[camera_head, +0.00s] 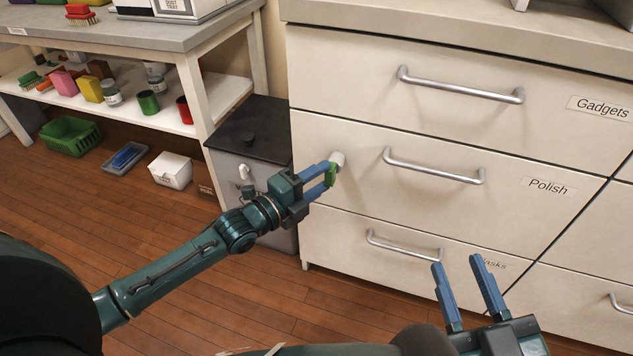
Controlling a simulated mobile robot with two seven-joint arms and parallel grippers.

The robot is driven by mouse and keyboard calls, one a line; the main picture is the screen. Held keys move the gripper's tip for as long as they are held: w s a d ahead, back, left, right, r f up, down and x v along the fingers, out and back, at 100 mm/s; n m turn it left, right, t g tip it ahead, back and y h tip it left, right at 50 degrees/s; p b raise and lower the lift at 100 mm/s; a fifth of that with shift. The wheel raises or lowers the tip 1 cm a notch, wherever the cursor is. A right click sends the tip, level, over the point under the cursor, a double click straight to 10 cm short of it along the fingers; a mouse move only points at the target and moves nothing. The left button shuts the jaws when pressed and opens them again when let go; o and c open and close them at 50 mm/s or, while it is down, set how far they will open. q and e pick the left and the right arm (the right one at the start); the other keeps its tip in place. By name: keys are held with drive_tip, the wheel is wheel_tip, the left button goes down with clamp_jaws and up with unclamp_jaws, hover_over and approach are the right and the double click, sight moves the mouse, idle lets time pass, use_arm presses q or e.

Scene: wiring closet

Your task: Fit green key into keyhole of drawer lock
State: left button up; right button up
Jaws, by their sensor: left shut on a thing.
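The green key (331,175) is between the blue fingers of my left gripper (325,173), which is shut on it. The key is right at the whitish round drawer lock (338,158) on the left side of the middle drawer, labelled Polish (455,190). Its front end meets or overlaps the lock in the view; I cannot tell whether it is inside the keyhole. The keyhole itself is hidden. My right gripper (457,290) is open and empty, in front of the lower drawer.
Drawer handles stick out from the Gadgets drawer (461,85), the Polish drawer (433,166) and the lower drawer (404,246). A grey bin (250,148) with a dark lid stands left of the cabinet. A shelf table (150,45) with several items is at the upper left.

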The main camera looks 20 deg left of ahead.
use_arm(q)
drive_tip(key=o, duration=1.3)
use_arm(e)
drive_tip(key=shift+w, duration=0.1)
use_arm(q)
drive_tip(key=shift+p+v, duration=1.4)
drive_tip(key=shift+v, duration=1.05)
use_arm(e)
drive_tip(key=shift+r, duration=1.25)
use_arm(q)
drive_tip(key=shift+p+v, duration=1.85)
drive_tip(key=shift+v, duration=4.8)
use_arm(e)
drive_tip(key=shift+d+f+g+h, duration=0.4)
drive_tip(key=shift+d+f+h, duration=0.05)
drive_tip(key=shift+f+h, duration=0.15)
drive_tip(key=shift+d+f+g+h, duration=0.4)
drive_tip(key=shift+f+h, duration=0.1)
drive_tip(key=shift+f, duration=0.1)
